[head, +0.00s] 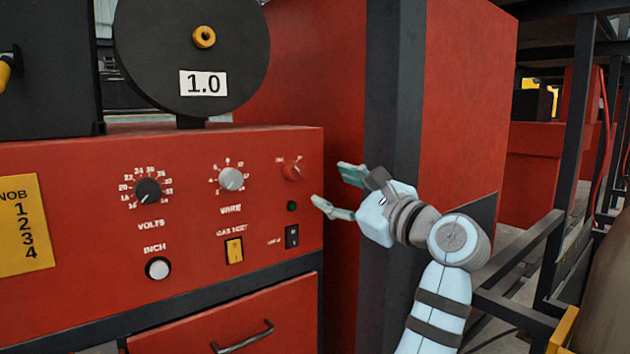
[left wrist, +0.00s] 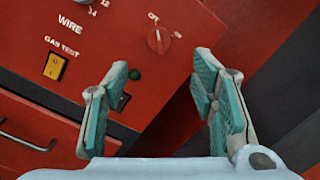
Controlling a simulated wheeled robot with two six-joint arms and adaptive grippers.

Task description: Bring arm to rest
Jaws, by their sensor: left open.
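My left gripper (head: 333,188) is open and empty in front of the right end of the red machine panel (head: 90,210). Its arm rises from the bottom right. In the left wrist view the gripper (left wrist: 160,72) shows its two green-padded fingers spread wide. A red rotary knob (head: 291,171) lies just left of the fingertips in the head view. It also shows in the left wrist view (left wrist: 158,40), beyond the gap between the fingers. I see nothing between the fingers, and they look apart from the knob. My right gripper is out of view.
The panel also carries a volts knob (head: 148,191), a wire knob (head: 231,179), a yellow gas test switch (head: 234,250) and a black switch (head: 292,236). A black spool (head: 150,60) stands on top. A dark frame (head: 545,250) stands at right.

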